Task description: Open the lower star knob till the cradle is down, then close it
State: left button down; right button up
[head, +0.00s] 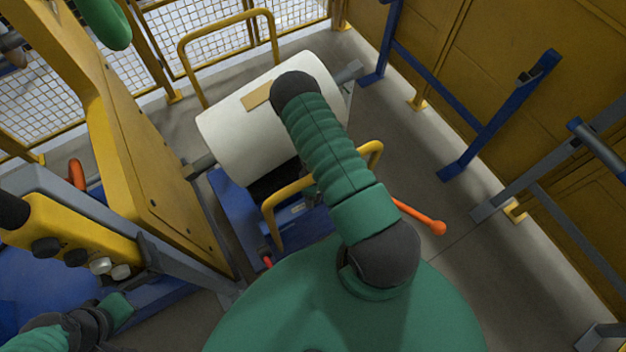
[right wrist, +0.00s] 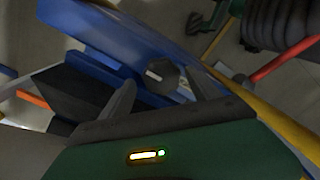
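A dark grey knob (right wrist: 165,80) with a pale mark shows in the right wrist view, against blue metalwork (right wrist: 125,40). My right gripper (right wrist: 160,84) is open, with its two dark fingers on either side of the knob. Gaps show between fingers and knob; the depth between them is unclear. In the head view my right arm hides this gripper and the knob. The blue cradle stand (head: 232,212) sits under a white film roll (head: 245,130). The cradle's contact with the roll is hidden. My left gripper (head: 105,312) is low at the left edge, its fingers unclear.
Yellow handles (head: 277,215) and an orange lever (head: 437,228) stick out around the stand. A yellow machine frame (head: 150,185) and a yellow box with knobs (head: 70,240) stand at left. Bare floor and blue posts (head: 480,145) lie to the right.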

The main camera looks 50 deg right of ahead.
notch_tip(320, 180, up, 7)
jog(key=p, duration=0.3)
jog(key=shift+r+p, duration=0.3)
jog(key=shift+p, duration=0.1)
jog(key=shift+f, duration=0.1)
